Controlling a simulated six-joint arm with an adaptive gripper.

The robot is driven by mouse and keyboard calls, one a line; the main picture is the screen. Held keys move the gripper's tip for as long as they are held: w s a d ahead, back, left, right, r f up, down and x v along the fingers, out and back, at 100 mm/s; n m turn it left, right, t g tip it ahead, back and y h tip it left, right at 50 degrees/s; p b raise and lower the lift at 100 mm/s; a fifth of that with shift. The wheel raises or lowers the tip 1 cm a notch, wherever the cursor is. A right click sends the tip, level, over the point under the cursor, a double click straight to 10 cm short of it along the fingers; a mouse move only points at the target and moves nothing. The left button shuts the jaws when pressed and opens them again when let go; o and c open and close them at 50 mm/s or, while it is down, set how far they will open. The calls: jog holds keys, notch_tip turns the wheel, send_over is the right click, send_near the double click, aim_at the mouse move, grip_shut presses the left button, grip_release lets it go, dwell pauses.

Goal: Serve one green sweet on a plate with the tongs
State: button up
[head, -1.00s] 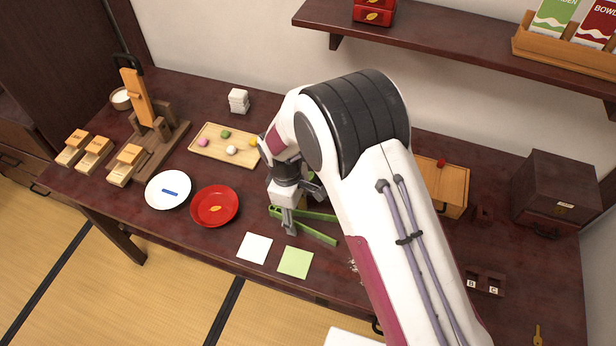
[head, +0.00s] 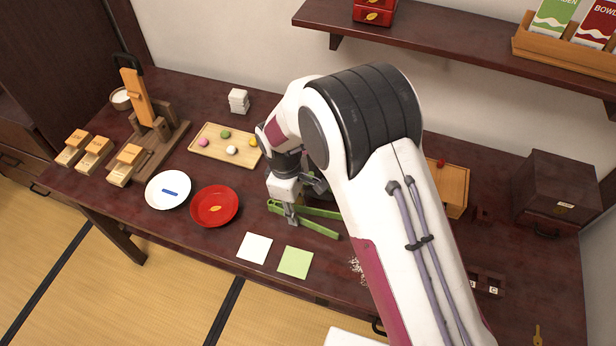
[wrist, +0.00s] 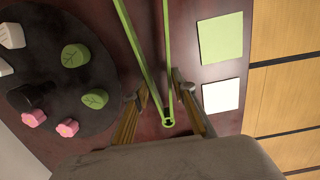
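The green tongs (head: 318,229) are at the middle of the table, hinge end at the left and arms spread to the right. My gripper (head: 291,218) is at their hinge end. In the wrist view my gripper's fingers (wrist: 162,86) are on both sides of the tongs (wrist: 140,48), close against them near the hinge. A green sweet (head: 226,134) lies on a wooden tray (head: 206,153) with pink, white and yellow sweets. A white plate (head: 155,201) with a blue mark and a red plate (head: 227,213) with a yellow leaf mark stand front left.
A white paper square (head: 254,247) and a green one (head: 295,262) lie in front of the tongs. The wrist view shows a dark round tray (wrist: 84,112) with green leaf-marked, pink and white pieces. A wooden press (head: 146,112) stands back left.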

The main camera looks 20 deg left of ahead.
notch_tip(320, 180, up, 9)
jog(key=shift+r, duration=0.15)
dwell(0.6)
dwell(0.4)
jog(key=w+a+r+y, duration=0.3)
jog(key=w+r+y, duration=0.1)
jog(key=w, duration=0.2)
jog(key=w+a+r+m+t+y, duration=0.1)
jog(key=w+a+r+y, duration=0.3)
jog(key=w, duration=0.2)
jog(key=shift+w+a+r+m, duration=0.15)
jog(key=shift+r+m, duration=0.15)
jog(key=shift+r, duration=0.1)
jog(key=shift+f, duration=0.2)
dwell(0.6)
notch_tip(320, 180, down, 10)
jog(key=shift+r, duration=0.25)
dwell(1.0)
